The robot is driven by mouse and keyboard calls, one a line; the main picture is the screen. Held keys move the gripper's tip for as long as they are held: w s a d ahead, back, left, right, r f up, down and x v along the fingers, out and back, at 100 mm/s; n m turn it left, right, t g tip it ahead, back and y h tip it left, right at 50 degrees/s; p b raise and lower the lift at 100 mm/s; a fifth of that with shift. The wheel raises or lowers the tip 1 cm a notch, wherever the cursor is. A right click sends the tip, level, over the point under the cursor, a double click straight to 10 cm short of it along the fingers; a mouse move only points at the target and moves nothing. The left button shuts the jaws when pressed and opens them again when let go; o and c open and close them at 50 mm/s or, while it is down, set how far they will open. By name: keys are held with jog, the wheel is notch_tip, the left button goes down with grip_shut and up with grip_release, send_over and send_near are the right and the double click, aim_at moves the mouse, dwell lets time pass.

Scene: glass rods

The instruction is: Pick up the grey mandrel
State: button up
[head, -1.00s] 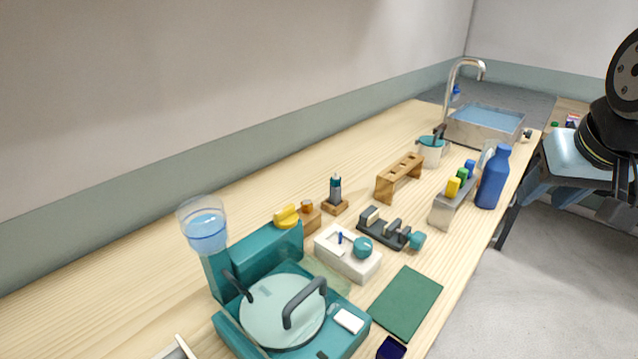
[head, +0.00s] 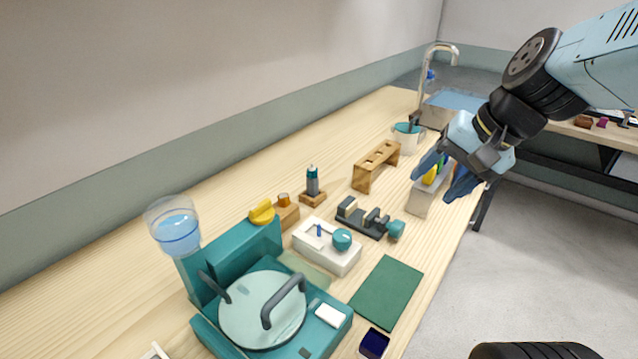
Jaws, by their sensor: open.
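No thing in view is plainly a grey mandrel. The nearest match is a small upright grey piece with a teal upper part (head: 312,182), standing in a wooden base (head: 313,198) mid-bench; I cannot tell if it is the mandrel. My gripper (head: 432,187) is open, its blue fingers spread and pointing down to the left. It appears in front of the grey holder with coloured pieces (head: 421,199), partly hiding it.
A wooden rack (head: 362,178), a dark jig with a teal knob (head: 362,220) and a white box (head: 329,249) stand mid-bench. A teal machine (head: 240,249) fills the near left. A green mat (head: 388,291) lies clear. A cup (head: 405,138) stands by the sink.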

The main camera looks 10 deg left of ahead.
jog(key=w+a+f+m+g+y, duration=0.1)
jog(key=w+a+f+m+y, duration=0.3)
jog(key=a, duration=0.4)
jog(key=m+t+y, duration=0.3)
jog(key=m+t, duration=0.2)
jog(key=m, duration=1.2)
send_near(316, 182)
jog(key=x, duration=0.6)
jog(key=shift+w+d+f, duration=0.15)
jog(key=shift+f, duration=0.2)
jog(key=shift+r+x, duration=0.15)
jog(key=shift+x, duration=1.3)
jog(key=shift+r+x, duration=0.15)
jog(key=shift+x, duration=1.3)
jog(key=shift+c, duration=0.2)
jog(key=c, duration=1)
jog(key=shift+r, duration=0.1)
